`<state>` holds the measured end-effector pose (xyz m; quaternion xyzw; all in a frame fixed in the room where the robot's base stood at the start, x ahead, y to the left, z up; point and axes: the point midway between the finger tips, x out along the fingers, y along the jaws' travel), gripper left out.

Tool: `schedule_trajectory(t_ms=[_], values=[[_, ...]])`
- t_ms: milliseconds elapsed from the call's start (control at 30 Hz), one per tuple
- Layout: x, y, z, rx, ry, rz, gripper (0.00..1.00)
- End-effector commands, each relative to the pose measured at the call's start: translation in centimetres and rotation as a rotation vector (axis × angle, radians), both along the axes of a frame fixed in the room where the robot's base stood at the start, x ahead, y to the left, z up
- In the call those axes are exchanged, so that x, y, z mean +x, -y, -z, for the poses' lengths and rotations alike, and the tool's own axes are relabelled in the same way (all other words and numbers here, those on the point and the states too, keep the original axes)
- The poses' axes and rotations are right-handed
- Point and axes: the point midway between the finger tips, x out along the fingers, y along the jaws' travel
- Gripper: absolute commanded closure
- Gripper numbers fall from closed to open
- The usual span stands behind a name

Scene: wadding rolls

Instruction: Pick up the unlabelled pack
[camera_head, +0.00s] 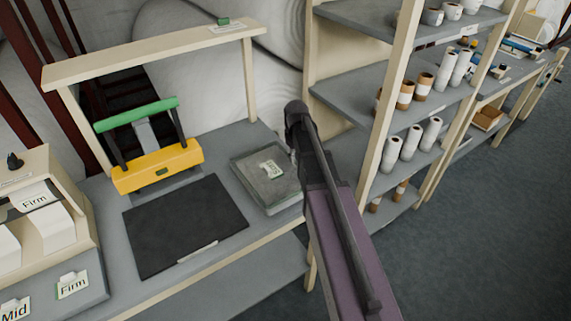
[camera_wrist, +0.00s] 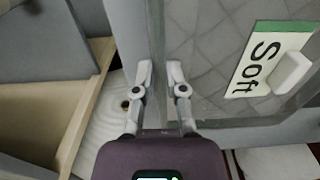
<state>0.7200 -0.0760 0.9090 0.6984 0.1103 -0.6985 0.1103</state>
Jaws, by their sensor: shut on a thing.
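A flat grey tray (camera_head: 250,182) lies on the bench with a clear cover over quilted grey material. A card reading "Soft" (camera_wrist: 268,62) with a green edge is on the cover, beside a pale handle (camera_wrist: 291,72). My gripper (camera_head: 296,150) is at the tray's right side in the head view. In the wrist view my gripper (camera_wrist: 161,75) has its fingers on either side of a thin grey upright edge, seemingly the tray's rim. I cannot tell which thing is the unlabelled pack. Two white blocks (camera_head: 53,229) sit in the cream holder at left, near "Firm" cards (camera_head: 72,285).
A dark mat (camera_head: 185,225) and a yellow device with a green handle (camera_head: 157,166) are on the bench. A cream frame (camera_head: 150,52) rises over it. Shelves (camera_head: 365,92) with several rolls stand close to my arm at right. Open floor (camera_head: 480,230) lies beyond.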

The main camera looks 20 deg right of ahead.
Motion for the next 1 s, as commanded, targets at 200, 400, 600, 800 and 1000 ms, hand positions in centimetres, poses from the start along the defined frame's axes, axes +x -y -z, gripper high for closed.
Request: schedule_trajectory(t_ms=[200,400,600,800,1000], values=[[0.0,0.0,-0.6,0.0,0.0,0.0,1.0],[0.0,0.0,-1.8,0.0,0.0,0.0,1.0],[0.0,0.0,-3.0,0.0,0.0,-0.001,1.0],[-0.4,-0.1,-3.8,0.0,0.0,-0.001,1.0],[-3.2,-0.4,-3.8,0.0,0.0,-0.001,1.0]])
